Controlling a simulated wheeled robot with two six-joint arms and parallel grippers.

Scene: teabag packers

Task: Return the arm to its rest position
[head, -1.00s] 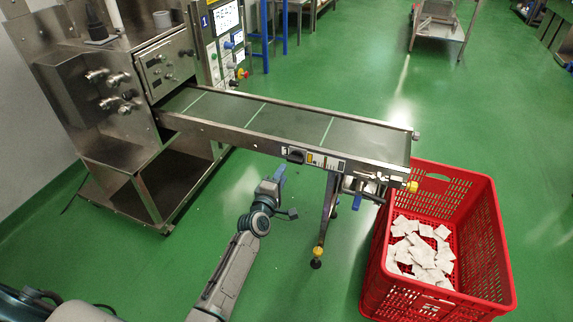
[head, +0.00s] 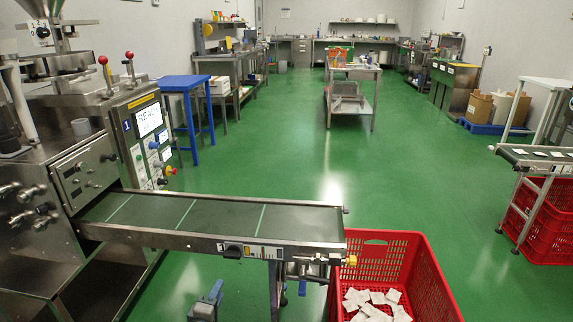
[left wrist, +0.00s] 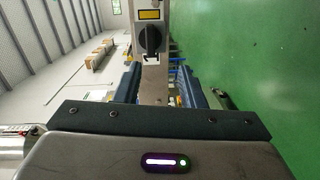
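My left gripper (head: 211,297) shows at the bottom of the head view, in front of and below the conveyor (head: 300,226); most of its arm is out of the picture. In the left wrist view its two blue fingers stand apart, so the gripper (left wrist: 158,88) is open. A black rotary knob (left wrist: 150,40) on the conveyor's side lies ahead between them, apart from the fingers as far as I can see. The knob (head: 233,250) also shows in the head view. My right gripper is not in view.
A red crate (head: 428,280) with white teabags (head: 372,300) stands at the belt's right end. The steel packing machine (head: 40,180) is at the left. A second conveyor (head: 540,160) over red crates is at the far right. Green floor (head: 330,160) lies open beyond.

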